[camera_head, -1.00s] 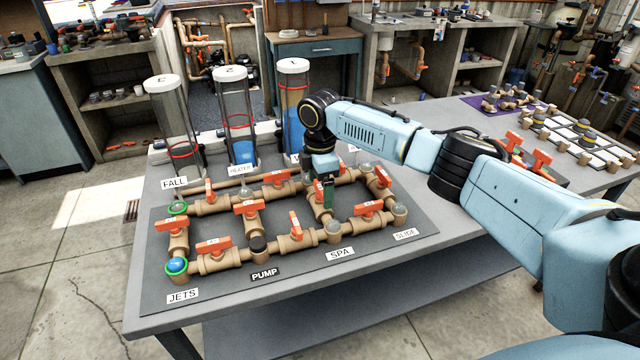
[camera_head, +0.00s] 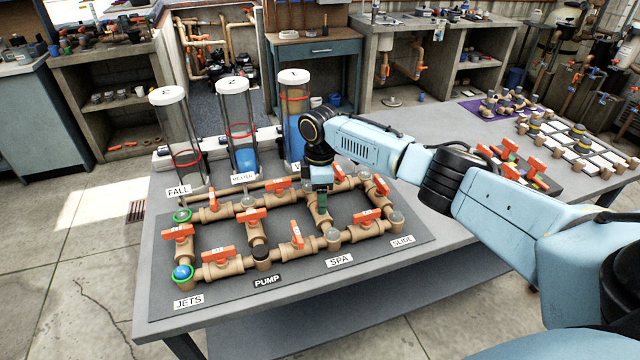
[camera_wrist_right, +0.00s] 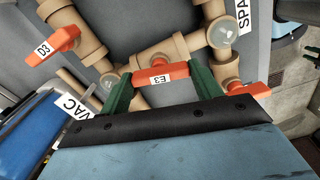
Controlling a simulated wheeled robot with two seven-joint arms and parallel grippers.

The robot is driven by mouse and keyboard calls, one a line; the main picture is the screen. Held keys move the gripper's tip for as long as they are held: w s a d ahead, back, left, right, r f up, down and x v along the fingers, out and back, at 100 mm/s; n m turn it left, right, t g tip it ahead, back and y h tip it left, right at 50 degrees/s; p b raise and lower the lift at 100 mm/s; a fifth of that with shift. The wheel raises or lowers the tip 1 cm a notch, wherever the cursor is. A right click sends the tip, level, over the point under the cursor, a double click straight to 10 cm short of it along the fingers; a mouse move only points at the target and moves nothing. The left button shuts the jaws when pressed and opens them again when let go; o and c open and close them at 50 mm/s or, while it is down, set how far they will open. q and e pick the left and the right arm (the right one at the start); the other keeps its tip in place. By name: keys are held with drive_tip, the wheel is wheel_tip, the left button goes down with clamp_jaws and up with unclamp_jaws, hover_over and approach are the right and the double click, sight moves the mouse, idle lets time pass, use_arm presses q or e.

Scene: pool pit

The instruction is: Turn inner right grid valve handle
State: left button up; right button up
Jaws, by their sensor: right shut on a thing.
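The inner right valve handle (camera_wrist_right: 183,70), orange and labelled E3, shows in the wrist view between the two green fingers of my right gripper (camera_wrist_right: 160,82). The fingers are shut on its ends. It sits on a tan pipe valve (camera_wrist_right: 165,48) of the grid. In the head view my right gripper (camera_head: 322,198) reaches down onto the inner right pipe and hides most of this handle. My left gripper is in neither view.
Other orange handles stand close by: one left of the pump label (camera_head: 222,256), one near the spa label (camera_head: 297,236), and one at the right (camera_head: 366,216). Clear cylinders (camera_head: 240,130) rise behind the grid. The table's front edge is clear.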

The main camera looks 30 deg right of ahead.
drive_tip(key=m+p, duration=0.1)
drive_tip(key=p, duration=0.1)
drive_tip(key=m+p, duration=0.2)
drive_tip(key=shift+r+m, duration=0.2)
drive_tip(key=shift+m, duration=0.1)
drive_tip(key=m+p, duration=0.3)
drive_tip(key=shift+f+m, duration=0.1)
drive_tip(key=shift+m, duration=0.2)
drive_tip(key=m+p, duration=0.2)
drive_tip(key=m, duration=0.1)
drive_tip(key=shift+m, duration=0.4)
drive_tip(key=shift+m+p, duration=0.65)
drive_tip(key=shift+m, duration=1.45)
drive_tip(key=o, duration=1)
drive_tip(key=shift+f, duration=0.1)
